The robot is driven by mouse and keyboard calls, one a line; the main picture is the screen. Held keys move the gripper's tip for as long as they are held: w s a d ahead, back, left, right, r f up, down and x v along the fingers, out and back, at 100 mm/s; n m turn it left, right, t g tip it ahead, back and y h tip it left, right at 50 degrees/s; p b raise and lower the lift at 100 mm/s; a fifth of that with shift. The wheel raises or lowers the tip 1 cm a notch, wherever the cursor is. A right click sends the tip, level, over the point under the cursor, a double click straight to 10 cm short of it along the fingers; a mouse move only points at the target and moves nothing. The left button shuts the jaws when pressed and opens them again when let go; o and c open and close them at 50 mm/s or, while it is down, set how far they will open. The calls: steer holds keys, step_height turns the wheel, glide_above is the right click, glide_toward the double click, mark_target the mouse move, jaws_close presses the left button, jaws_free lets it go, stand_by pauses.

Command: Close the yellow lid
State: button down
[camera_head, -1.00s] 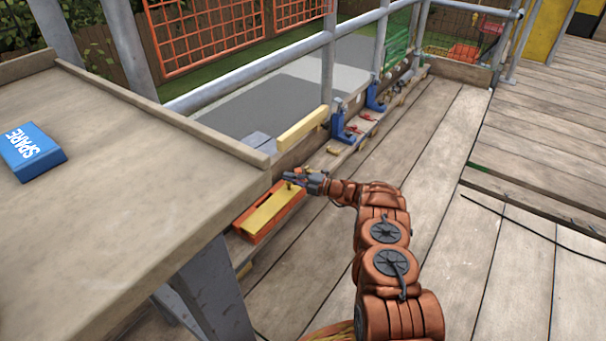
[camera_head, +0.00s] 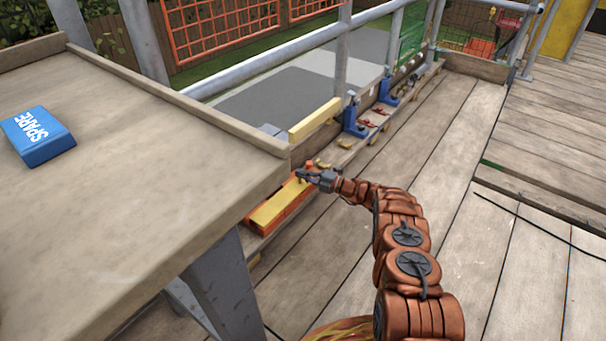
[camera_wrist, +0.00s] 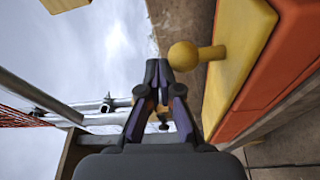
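The yellow lid (camera_head: 276,204) lies over the long orange box (camera_head: 288,219) on the low ledge beside the table. Orange shows along the box's edges. In the wrist view the lid (camera_wrist: 238,45) and the orange box (camera_wrist: 290,50) fill the right side. A round yellow knob (camera_wrist: 183,55) on a short stem sticks out from the lid. My gripper (camera_head: 303,175) is at the far end of the box. In the wrist view its fingertips (camera_wrist: 158,68) are together and empty, close beside the knob. Whether they touch it I cannot tell.
A yellow bar (camera_head: 314,119) and blue clamps (camera_head: 354,118) line the ledge beyond the box. A metal railing (camera_head: 290,60) runs behind. The plank floor (camera_head: 440,170) at right is largely clear.

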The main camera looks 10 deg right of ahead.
steer(key=shift+s+d+f, duration=0.1)
steer(key=shift+d+f, duration=0.05)
steer(key=shift+f, duration=0.55)
steer(key=shift+s+a+r+p, duration=0.1)
steer(key=shift+a+r+p, duration=0.15)
steer(key=shift+r, duration=0.5)
steer(key=shift+s+a+r+p, duration=0.1)
steer(key=shift+a+r, duration=0.15)
steer(key=shift+r, duration=0.45)
steer(key=shift+s+a+r+p, duration=0.1)
steer(key=shift+a+r+p, duration=0.15)
steer(key=shift+r, duration=0.5)
steer(key=shift+s+r, duration=0.1)
steer(key=shift+r, duration=0.2)
steer(key=s+d+f+p, duration=0.2)
steer(key=s+d+p, duration=0.2)
steer(key=s+d, duration=0.2)
steer(key=shift+s+d+f, duration=0.2)
steer(key=shift+d, duration=0.25)
